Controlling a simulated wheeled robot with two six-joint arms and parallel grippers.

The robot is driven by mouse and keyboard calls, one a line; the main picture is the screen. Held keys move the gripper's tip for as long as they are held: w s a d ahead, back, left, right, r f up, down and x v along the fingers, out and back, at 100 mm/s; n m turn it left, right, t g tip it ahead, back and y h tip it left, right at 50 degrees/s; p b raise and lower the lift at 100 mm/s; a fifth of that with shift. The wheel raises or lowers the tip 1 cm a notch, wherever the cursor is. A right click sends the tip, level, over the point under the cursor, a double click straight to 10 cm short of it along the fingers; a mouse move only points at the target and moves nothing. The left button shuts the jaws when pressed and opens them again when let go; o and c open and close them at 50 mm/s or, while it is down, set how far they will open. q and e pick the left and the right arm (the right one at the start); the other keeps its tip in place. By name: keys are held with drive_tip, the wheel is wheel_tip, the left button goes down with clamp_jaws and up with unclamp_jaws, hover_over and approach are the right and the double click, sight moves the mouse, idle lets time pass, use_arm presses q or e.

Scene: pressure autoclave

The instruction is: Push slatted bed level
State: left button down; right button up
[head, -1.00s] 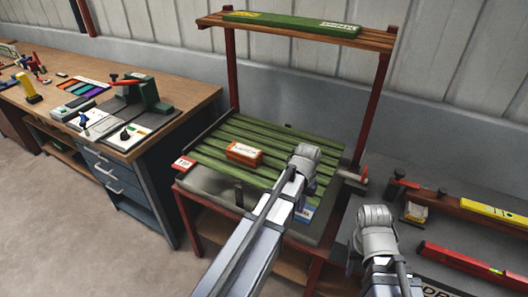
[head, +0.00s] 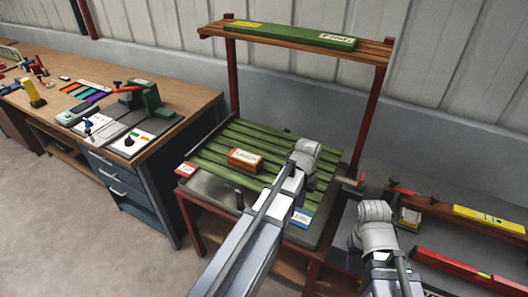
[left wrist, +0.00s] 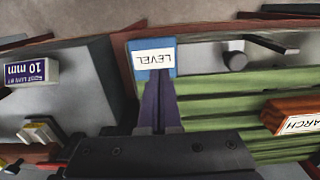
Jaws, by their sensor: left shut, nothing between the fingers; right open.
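The slatted bed (head: 228,144) is a set of green slats on a red-legged stand in the head view. I cannot tell how level it lies. An orange box labelled MARCH (head: 245,160) rests on the slats and also shows in the left wrist view (left wrist: 295,116). A blue LEVEL tag (head: 302,217) is at the bed's front right. My left gripper (head: 304,160) is over the bed's right side, its fingers hidden there. In the left wrist view its shut, empty fingertips (left wrist: 159,84) overlap the LEVEL tag (left wrist: 152,58); contact is unclear. My right gripper (head: 374,215) is open, right of the stand.
A red STOP tag (head: 186,169) sits at the stand's left corner. A shelf (head: 215,31) holding a long green box (head: 290,36) rises behind the bed. A workbench (head: 195,98) stands left. At right is a low bench with a red level (head: 470,272).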

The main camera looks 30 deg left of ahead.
use_arm(q)
wheel_tip(320, 180, up, 4)
drive_tip(key=p, duration=0.3)
drive_tip(key=shift+r+p, duration=0.1)
drive_tip(key=shift+p, duration=0.2)
drive_tip(key=s+d+m+y, duration=0.1)
drive_tip(key=s+d+m, duration=0.2)
drive_tip(key=s+d, duration=0.7)
drive_tip(key=s, duration=0.4)
drive_tip(key=shift+s+d, duration=0.2)
drive_tip(key=shift+d, duration=0.05)
